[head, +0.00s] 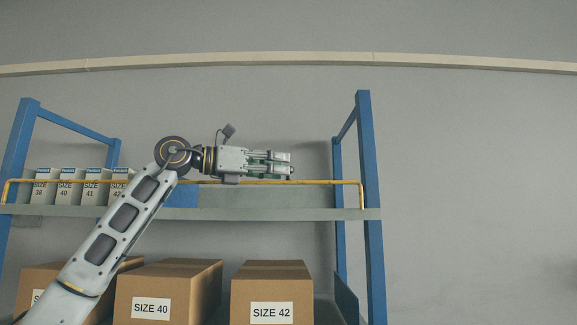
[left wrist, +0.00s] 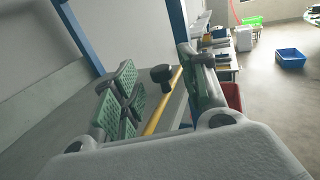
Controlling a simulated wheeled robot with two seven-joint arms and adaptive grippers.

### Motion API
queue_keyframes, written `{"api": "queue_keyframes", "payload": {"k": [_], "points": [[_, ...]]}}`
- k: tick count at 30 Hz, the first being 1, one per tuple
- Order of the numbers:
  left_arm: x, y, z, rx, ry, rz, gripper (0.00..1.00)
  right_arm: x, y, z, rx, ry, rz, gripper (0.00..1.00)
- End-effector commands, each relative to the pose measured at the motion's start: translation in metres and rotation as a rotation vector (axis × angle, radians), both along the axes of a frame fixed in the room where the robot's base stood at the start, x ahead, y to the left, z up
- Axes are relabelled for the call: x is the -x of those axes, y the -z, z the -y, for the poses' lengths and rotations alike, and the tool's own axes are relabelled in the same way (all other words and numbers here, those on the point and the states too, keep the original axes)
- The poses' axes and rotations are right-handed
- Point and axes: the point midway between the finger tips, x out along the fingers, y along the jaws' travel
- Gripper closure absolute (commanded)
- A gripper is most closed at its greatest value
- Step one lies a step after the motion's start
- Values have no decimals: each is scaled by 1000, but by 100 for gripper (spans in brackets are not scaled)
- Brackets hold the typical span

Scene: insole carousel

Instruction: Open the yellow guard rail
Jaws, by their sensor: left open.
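The yellow guard rail (head: 330,183) runs level along the front of the upper shelf and bends down at its right end. My left gripper (head: 290,165) lies level just above or in front of the rail, pointing right, near the shelf's right half. In the left wrist view the gripper (left wrist: 157,66) is open, with green padded fingers on both sides. The yellow rail (left wrist: 165,110) shows in the gap between the fingers, with a dark knob near it. I cannot tell whether the fingers touch the rail. My right gripper is not in view.
The blue-posted rack (head: 370,200) holds small size-labelled boxes (head: 68,186) at the upper left. Cardboard boxes SIZE 40 (head: 165,290) and SIZE 42 (head: 270,285) stand below. A blue bin (left wrist: 291,58) lies on the floor farther off. The space right of the rack is clear.

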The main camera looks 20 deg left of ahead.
Motion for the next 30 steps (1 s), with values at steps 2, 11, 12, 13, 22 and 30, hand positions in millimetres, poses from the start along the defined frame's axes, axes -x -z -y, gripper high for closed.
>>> {"api": "queue_keyframes", "payload": {"k": [2,11,12,13,22,30], "points": [[-6,-1,9,0,2,0,57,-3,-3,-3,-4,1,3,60],[-21,0,27,0,0,0,57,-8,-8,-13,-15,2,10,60],[-22,0,27,0,0,0,57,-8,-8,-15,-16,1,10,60],[-22,0,28,0,0,0,57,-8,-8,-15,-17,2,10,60],[-22,0,29,0,0,0,58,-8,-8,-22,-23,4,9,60],[-22,0,28,0,0,0,93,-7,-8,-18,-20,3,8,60]]}}
